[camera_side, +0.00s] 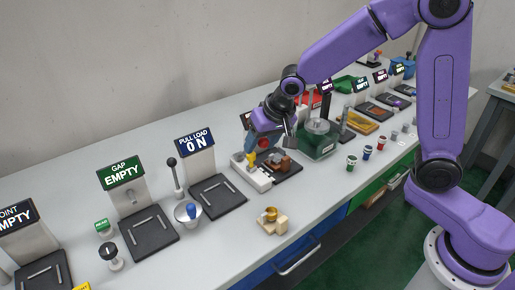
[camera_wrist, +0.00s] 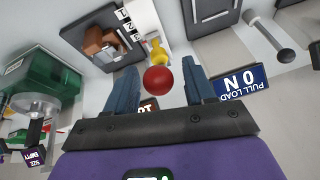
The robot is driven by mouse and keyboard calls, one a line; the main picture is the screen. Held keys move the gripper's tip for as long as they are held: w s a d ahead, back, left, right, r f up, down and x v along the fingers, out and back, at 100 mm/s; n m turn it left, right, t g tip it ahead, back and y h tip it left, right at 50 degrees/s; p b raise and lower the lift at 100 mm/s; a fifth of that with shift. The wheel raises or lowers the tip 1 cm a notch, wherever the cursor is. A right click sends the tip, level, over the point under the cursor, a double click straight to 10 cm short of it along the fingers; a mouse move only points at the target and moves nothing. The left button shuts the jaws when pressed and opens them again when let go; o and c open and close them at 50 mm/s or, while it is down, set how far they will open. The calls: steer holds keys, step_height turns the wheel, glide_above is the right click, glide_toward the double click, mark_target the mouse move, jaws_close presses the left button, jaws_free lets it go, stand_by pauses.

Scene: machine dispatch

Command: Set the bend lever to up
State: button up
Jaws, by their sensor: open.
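A lever with a red ball knob (camera_wrist: 157,79) stands between the two blue fingers of my gripper (camera_wrist: 160,75) in the wrist view. The fingers are open, with a gap on each side of the ball. In the side view the red ball (camera_side: 263,143) shows at my gripper (camera_side: 262,152), which is low over the station. The lever's shaft is mostly hidden, so its setting is hard to read. A white block (camera_wrist: 143,22) with numbered marks and a yellow piece (camera_wrist: 156,50) lies beside the lever. No label reading bend is legible; the sign by the gripper is mostly covered.
A dark fixture (camera_wrist: 103,40) with brown blocks is close by. A green machine (camera_side: 318,140) stands to the right. A black-knobbed lever (camera_side: 172,162) stands left, near the PULL LOAD ON sign (camera_side: 195,142). Small cups (camera_side: 351,162) line the front edge.

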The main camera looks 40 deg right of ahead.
steer(key=shift+x, duration=1.6)
jaws_close()
